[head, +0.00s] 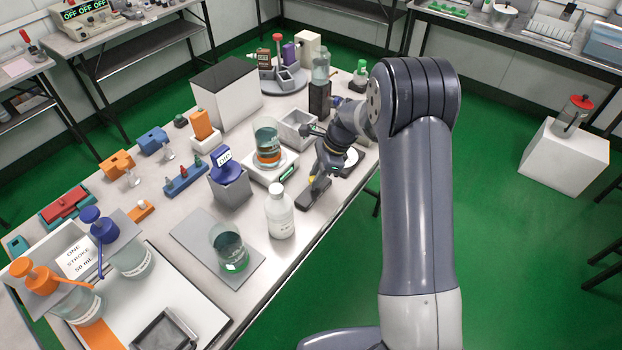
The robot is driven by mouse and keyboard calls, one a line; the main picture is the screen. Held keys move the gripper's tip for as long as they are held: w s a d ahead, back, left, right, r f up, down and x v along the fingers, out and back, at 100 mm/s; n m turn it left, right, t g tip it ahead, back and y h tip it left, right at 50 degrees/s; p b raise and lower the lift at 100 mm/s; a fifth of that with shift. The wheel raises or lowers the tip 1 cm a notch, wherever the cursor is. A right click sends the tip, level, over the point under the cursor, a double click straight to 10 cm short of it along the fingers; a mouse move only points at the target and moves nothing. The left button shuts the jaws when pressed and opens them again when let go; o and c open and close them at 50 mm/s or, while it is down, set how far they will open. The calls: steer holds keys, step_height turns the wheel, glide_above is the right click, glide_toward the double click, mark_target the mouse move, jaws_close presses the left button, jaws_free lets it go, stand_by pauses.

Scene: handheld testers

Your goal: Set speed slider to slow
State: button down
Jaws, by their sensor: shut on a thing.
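A long, dark, flat slider box (309,200) lies on the bench near its right edge, right of the white bottle. A small yellow spot shows on it beside my fingers. My gripper (316,184) points down over this box and is shut on its small slider knob. The fingers and wrist hide most of the knob, and any slow or fast marks are too small to read.
A white bottle (280,214) stands close on the left. A grey open tray (290,136) is near my wrist. A beaker with green liquid (229,251) stands in front.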

steer(key=c, duration=1.2)
jaws_free()
steer(key=shift+r, duration=0.1)
steer(key=v, duration=1)
steer(key=shift+d+r, duration=0.15)
steer(key=shift+r, duration=0.15)
